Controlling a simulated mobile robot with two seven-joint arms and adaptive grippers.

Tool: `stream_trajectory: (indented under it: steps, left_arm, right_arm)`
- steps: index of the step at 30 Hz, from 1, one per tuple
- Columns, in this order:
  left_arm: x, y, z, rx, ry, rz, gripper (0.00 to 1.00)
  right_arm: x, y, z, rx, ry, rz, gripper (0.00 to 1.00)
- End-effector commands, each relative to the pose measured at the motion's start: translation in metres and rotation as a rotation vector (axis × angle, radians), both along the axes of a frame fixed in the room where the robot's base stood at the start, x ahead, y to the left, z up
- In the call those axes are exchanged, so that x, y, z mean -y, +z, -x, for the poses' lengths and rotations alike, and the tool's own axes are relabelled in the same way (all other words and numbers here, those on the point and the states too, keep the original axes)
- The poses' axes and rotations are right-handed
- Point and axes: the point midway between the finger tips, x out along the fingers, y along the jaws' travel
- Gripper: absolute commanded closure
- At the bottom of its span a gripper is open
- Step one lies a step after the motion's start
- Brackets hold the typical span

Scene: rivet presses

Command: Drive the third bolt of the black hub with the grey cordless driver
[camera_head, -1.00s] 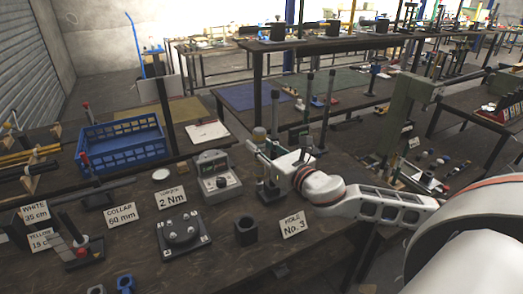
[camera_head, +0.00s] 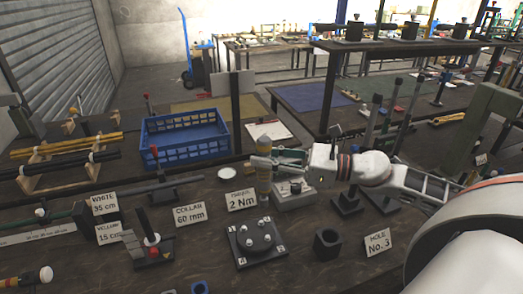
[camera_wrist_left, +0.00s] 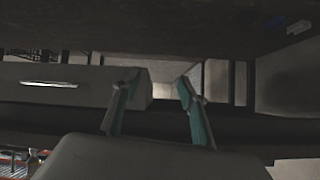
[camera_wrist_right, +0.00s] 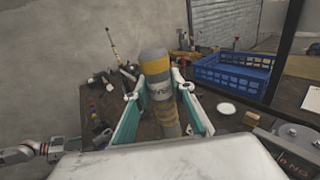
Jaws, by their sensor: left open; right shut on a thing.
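The black hub (camera_head: 255,236) sits on a square black plate on the bench, with several bolts or posts on top that are too small to tell apart. My right gripper (camera_head: 264,166) is shut on the grey cordless driver (camera_head: 263,184), an upright grey cylinder with yellow bands, held behind the hub, beside the grey dial box. In the right wrist view the driver (camera_wrist_right: 160,95) stands between the fingers of the right gripper (camera_wrist_right: 155,88); its lower end is hidden. My left gripper (camera_wrist_left: 153,88) is open and empty in a dark space, seemingly below a bench top.
The grey dial box (camera_head: 292,196) and a black block (camera_head: 327,243) stand right of the hub. A card "HOLE No. 3" (camera_head: 377,242) and a card "2 Nm" (camera_head: 242,201) stand nearby. A blue crate (camera_head: 187,139) and yellow rods (camera_head: 75,147) lie farther left.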

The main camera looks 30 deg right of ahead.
Motion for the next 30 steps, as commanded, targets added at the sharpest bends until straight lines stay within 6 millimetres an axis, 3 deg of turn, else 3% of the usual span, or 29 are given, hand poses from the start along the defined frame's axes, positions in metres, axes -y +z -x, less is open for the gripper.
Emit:
stream_trajectory:
  steps: [19,30]
  left_arm:
    - [0.001,-0.001,0.001,-0.001,-0.002,0.001,0.57]
    - [0.001,-0.023,0.003,-0.008,-0.001,0.000,0.57]
  right_arm:
    - [-0.002,-0.001,0.008,0.002,0.038,0.000,1.00]
    - [-0.002,-0.023,0.008,0.000,0.038,0.000,1.00]
